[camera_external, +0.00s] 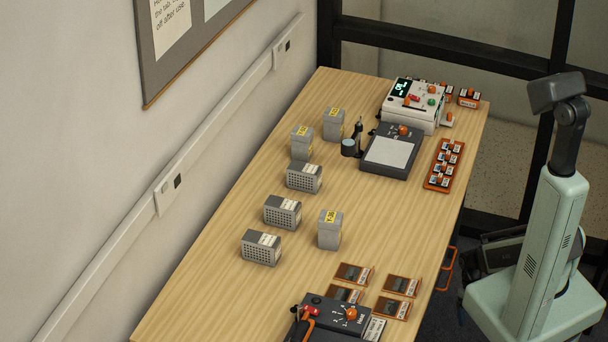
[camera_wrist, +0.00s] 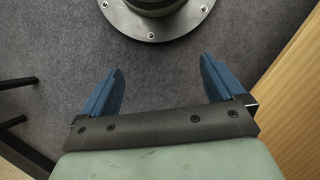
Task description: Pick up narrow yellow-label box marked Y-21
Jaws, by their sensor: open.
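Three narrow upright grey boxes with yellow labels stand on the table: one at the back (camera_external: 333,127), one just left of it (camera_external: 302,146), and one nearer the front (camera_external: 329,234). Their label codes are too small to read surely, so I cannot tell which is Y-21. My gripper (camera_wrist: 160,66) shows in the wrist view with its two blue fingers wide apart and nothing between them. It is over the grey floor beside my round base flange, off the table and away from the boxes. I cannot make out its fingers in the external view.
Several wider grey boxes with white labels and perforated fronts, one here (camera_external: 261,248), stand left of the front yellow-label box. A dark device with a pale pad (camera_external: 390,153) and a white instrument (camera_external: 412,108) are behind. Small orange-brown trays (camera_external: 402,285) lie in front. The table's (camera_external: 392,228) middle right is clear.

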